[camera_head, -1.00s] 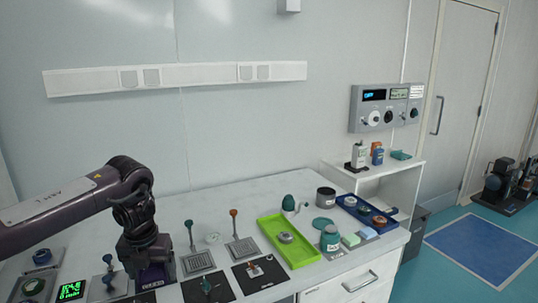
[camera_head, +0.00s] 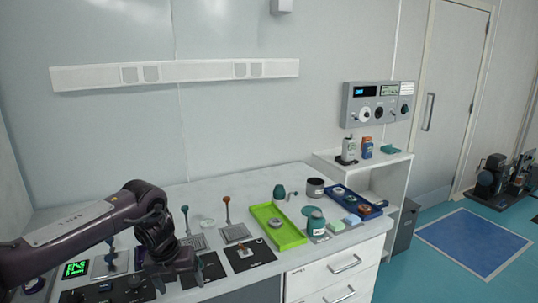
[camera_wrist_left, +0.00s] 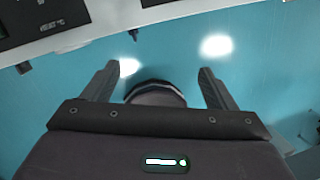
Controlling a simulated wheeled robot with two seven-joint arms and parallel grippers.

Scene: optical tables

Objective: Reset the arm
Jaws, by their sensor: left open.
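My left arm (camera_head: 70,232) comes in from the left and bends down at the wrist near the table's front edge. My left gripper (camera_wrist_left: 160,70) is open in the left wrist view, its two fingers wide apart. Nothing is gripped between them. Below the fingers is teal floor, with a dark rounded shape at the middle that I cannot identify. In the head view the fingertips are hard to make out. My right arm and gripper are not in view.
A shelf unit (camera_head: 400,165) stands right. The table's back strip is mostly clear.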

